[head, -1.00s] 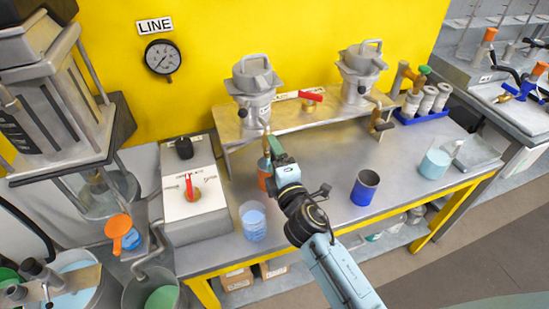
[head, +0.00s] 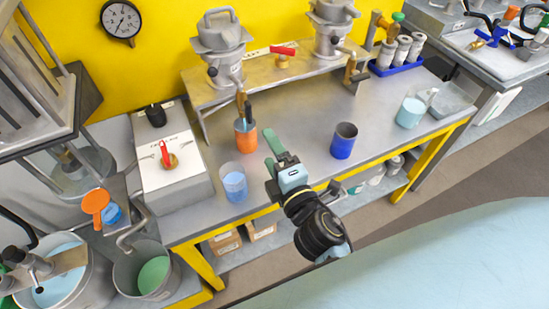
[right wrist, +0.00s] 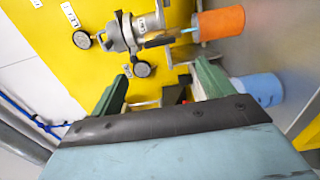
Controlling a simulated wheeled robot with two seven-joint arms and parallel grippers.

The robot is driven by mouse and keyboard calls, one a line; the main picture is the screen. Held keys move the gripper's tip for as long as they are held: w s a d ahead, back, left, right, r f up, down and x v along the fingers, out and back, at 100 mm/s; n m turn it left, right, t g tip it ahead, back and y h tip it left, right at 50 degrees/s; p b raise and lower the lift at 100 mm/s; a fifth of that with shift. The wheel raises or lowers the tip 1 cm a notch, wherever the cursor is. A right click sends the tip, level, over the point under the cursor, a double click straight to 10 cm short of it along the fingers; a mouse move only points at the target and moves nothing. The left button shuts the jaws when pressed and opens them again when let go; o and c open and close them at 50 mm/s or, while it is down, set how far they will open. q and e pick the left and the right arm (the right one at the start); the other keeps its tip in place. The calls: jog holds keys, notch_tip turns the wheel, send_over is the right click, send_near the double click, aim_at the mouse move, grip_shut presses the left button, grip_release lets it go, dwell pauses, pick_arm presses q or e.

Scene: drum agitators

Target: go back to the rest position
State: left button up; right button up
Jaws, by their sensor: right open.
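My right gripper (head: 273,150) has green fingers and shows in the head view above the front of the metal workbench (head: 290,105). It is open, with nothing visible between its fingers. It is to the right of the orange cup (head: 245,139), apart from it, and left of the dark blue cup (head: 344,141). In the right wrist view the two green fingers (right wrist: 163,72) are spread, with the orange cup (right wrist: 221,23) beyond them. My left gripper is not in view.
A clear cup of blue liquid (head: 234,184) stands near the bench's front edge. A white box with a red switch (head: 170,158) is at left. Two metal vessels (head: 222,50) stand on a raised shelf behind. A light blue cup (head: 411,112) is at right.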

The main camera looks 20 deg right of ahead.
jog(key=shift+s, duration=0.55)
jog(key=shift+d, duration=0.1)
